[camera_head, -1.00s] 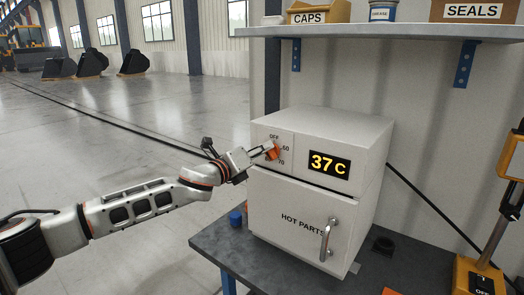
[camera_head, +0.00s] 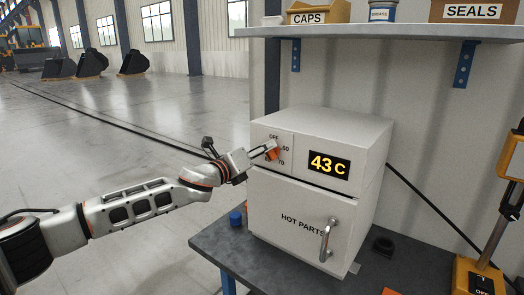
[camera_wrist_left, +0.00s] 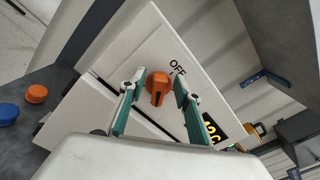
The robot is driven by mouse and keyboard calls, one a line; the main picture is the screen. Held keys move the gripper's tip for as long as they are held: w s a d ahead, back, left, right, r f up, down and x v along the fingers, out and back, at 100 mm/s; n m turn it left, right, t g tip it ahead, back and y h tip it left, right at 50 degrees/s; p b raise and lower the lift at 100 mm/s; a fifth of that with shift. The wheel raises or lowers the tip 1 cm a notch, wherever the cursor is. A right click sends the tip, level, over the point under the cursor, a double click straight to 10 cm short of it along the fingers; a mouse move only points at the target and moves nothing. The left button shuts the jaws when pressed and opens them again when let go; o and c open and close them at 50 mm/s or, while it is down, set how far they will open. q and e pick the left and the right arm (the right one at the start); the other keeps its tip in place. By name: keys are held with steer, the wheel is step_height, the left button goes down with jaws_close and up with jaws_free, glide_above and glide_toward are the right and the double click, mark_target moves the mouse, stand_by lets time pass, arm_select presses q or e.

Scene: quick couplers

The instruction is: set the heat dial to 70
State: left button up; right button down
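The heat dial is an orange knob (camera_head: 272,153) on the upper front of a white cabinet marked HOT PARTS (camera_head: 290,212). OFF is printed above it, with 60 and 70 to its right. My left gripper (camera_head: 262,151) is at the dial. In the left wrist view the dial (camera_wrist_left: 158,84) sits between my two green-sided fingers, with a visible gap on each side, so the gripper is open around it. A dark mark on the knob points down in that view; I cannot tell which number it faces. The display (camera_head: 329,165) reads 43 C. My right gripper is out of view.
The cabinet stands on a dark bench (camera_head: 225,250). A blue cap (camera_head: 235,218) lies left of it and a dark ring (camera_head: 383,245) right of it. A shelf (camera_head: 400,33) with bins hangs above. A yellow-based stand (camera_head: 480,275) is at the right. Open floor lies left.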

arm_select(q)
steer(key=v, duration=1.2)
